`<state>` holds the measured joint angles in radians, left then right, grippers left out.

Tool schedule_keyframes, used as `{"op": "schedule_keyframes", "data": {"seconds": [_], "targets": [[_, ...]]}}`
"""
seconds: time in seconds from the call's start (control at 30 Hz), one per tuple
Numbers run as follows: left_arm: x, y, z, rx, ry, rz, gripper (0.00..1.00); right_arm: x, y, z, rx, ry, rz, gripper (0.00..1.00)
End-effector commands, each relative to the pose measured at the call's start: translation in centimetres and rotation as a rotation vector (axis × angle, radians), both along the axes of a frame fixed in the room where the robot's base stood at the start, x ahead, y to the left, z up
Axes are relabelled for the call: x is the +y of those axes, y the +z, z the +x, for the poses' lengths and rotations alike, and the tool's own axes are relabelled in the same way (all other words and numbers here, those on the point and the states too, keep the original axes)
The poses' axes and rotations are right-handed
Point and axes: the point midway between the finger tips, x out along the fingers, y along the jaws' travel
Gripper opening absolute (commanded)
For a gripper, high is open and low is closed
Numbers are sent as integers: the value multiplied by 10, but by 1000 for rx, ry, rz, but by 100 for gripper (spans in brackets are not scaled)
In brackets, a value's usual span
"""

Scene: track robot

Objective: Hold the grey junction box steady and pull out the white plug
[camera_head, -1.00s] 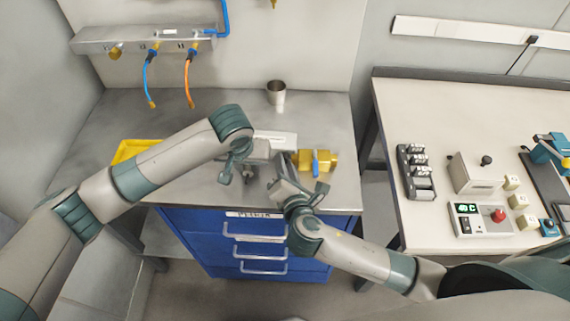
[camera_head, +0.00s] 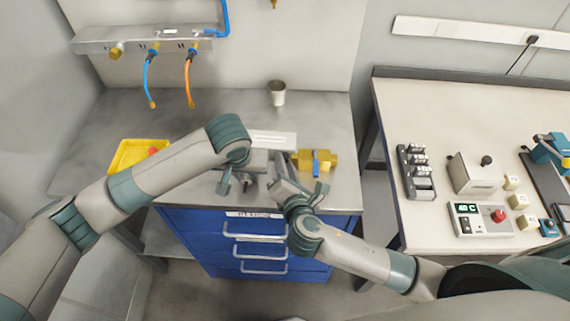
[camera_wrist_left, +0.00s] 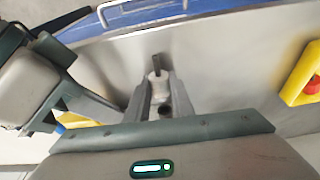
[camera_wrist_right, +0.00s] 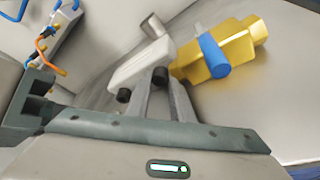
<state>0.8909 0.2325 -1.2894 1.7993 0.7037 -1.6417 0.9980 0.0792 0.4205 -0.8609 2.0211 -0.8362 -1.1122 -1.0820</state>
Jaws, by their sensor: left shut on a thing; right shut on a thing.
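The grey junction box (camera_head: 272,138) sits on the metal bench, partly hidden behind my arms. In the right wrist view the pale box (camera_wrist_right: 140,66) lies at my fingertips. My right gripper (camera_wrist_right: 160,82) is shut on the box's near end. My left gripper (camera_wrist_left: 159,86) is shut on the white plug (camera_wrist_left: 158,77), nearer the bench's front edge than the box. A short dark piece sticks out beyond the plug. My left wrist hides the box in the left wrist view, so I cannot tell whether plug and box touch.
A brass valve (camera_head: 330,160) with a blue lever stands right of the box. A yellow tray (camera_head: 128,155) with a red item is at left. A metal cup (camera_head: 276,93) stands behind. Blue drawers (camera_head: 255,240) are below the bench front. Hoses hang at the back left.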

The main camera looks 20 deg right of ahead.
Motion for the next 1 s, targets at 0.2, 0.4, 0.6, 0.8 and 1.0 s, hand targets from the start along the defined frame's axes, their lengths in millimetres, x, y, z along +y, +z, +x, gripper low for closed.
{"op": "schedule_keyframes", "data": {"seconds": [0.2, 0.4, 0.6, 0.8, 1.0], "targets": [[0, 0, 0, 0, 0, 0, 0, 1, -2, -1, 4, 2, 1, 0], [0, 6, 0, 0, 0, -1, 0, 1, -2, -1, 4, 2, 1, 0], [0, 15, 0, 0, 0, -1, 0, 1, -2, -1, 4, 2, 1, 0], [0, 25, 0, -1, 0, 0, 0, 1, -2, -1, 4, 2, 1, 0], [0, 35, 0, -1, 0, -1, 0, 1, -2, -1, 4, 2, 1, 0]]}}
